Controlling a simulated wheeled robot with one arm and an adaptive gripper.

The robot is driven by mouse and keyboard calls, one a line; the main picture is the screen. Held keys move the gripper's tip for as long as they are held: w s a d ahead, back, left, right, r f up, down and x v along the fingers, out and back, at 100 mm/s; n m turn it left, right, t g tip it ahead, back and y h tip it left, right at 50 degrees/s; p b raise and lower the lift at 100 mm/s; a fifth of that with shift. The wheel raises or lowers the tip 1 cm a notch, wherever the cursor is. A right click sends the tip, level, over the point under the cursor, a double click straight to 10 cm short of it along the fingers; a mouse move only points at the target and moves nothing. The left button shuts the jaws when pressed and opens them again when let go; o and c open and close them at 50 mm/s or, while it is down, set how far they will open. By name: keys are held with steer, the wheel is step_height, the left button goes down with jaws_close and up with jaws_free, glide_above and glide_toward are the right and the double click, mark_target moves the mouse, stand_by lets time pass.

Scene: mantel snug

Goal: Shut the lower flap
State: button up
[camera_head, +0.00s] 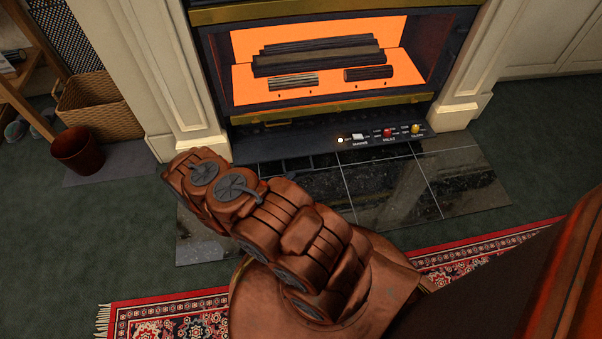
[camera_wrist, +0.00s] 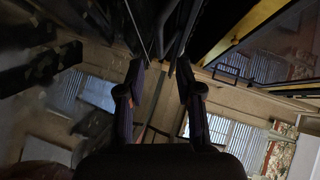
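In the head view, a fireplace stands ahead with a glowing orange firebox (camera_head: 320,85). Below its brass bottom trim (camera_head: 320,108), a dark control strip (camera_head: 300,134) shows with a white switch, a red knob (camera_head: 387,133) and a yellow knob (camera_head: 415,129). The lower flap itself cannot be clearly told from the dark strip and the hearth; my arm covers part of that area. My gripper (camera_wrist: 160,68) shows in the wrist view with its two fingers apart and nothing seen between them. It is hidden in the head view. A brass-coloured edge (camera_wrist: 235,42) lies to its right in the wrist view.
Glossy black hearth tiles (camera_head: 385,190) lie before the fireplace, with a red patterned rug (camera_head: 165,318) nearer me. Cream surround posts (camera_head: 170,75) flank the opening. A wicker basket (camera_head: 98,105) and a dark red bin (camera_head: 78,150) stand at left. Green carpet is clear at far left.

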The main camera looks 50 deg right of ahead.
steer(key=shift+b+x, duration=1.3)
steer(key=shift+x, duration=2.5)
jaws_close()
